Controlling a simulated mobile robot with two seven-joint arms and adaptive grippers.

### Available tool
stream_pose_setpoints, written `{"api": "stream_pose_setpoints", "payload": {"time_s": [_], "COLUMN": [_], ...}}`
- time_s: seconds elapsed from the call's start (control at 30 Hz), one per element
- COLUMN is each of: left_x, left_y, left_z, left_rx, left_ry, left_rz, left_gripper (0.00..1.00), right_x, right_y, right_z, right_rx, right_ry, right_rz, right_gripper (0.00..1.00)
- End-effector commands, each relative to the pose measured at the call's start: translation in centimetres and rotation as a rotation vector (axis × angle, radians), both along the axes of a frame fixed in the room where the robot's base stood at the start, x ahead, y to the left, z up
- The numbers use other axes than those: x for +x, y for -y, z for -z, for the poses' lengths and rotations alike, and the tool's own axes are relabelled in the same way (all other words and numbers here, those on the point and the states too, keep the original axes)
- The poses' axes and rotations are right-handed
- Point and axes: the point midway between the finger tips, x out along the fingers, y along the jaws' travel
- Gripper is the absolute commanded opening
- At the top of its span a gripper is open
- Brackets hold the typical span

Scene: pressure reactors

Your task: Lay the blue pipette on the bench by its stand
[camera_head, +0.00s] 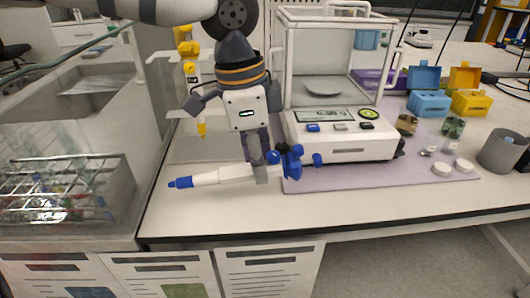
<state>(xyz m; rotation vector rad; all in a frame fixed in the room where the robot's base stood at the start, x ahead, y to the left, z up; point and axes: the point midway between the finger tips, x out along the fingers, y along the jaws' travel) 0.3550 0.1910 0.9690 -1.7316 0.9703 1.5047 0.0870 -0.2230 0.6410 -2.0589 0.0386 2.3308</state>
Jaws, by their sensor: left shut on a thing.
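The blue pipette (210,177) has a white shaft, a blue tip at the left and a blue handle at the right. It lies roughly level across the view near the bench's front edge. My left gripper (259,170) points down and is shut on the pipette. I cannot tell whether the pipette touches the bench (200,216). Behind my gripper a stand (190,75) holds a yellow pipette (202,129); my arm hides part of the stand. My right gripper does not show.
A glass-sided balance (345,138) stands on a lilac mat (350,180) right of my gripper. Blue boxes (428,103), yellow boxes (472,103), small lids (440,168) and a grey cup (502,150) are farther right. The bench front is clear.

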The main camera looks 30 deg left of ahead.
Motion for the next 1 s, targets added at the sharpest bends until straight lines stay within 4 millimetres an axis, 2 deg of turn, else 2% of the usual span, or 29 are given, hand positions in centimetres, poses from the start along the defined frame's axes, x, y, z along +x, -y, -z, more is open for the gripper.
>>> {"api": "stream_pose_setpoints", "payload": {"time_s": [0.3,0.5,0.7,0.93,0.97,1.0], "left_x": [-0.1,0.0,0.0,0.0,0.0,0.0], "left_y": [0.0,0.1,0.1,0.1,0.1,0.1], "left_z": [4.2,6.2,7.0,7.0,7.0,7.0], "left_rx": [-0.002,-0.001,-0.002,-0.002,-0.002,-0.002], "left_ry": [-0.002,0.001,0.001,0.001,0.001,0.001], "left_rz": [0.0,0.002,0.002,0.002,0.002,0.002], "left_gripper": [0.0,0.0,0.0,0.0,0.31,0.4], "right_x": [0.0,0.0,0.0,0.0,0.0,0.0], "right_y": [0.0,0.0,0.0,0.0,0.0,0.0], "right_z": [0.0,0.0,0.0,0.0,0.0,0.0], "right_rx": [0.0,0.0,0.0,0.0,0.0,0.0], "right_ry": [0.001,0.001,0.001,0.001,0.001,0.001], "right_rz": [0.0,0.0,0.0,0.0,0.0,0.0], "right_gripper": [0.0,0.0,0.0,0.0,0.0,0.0]}}
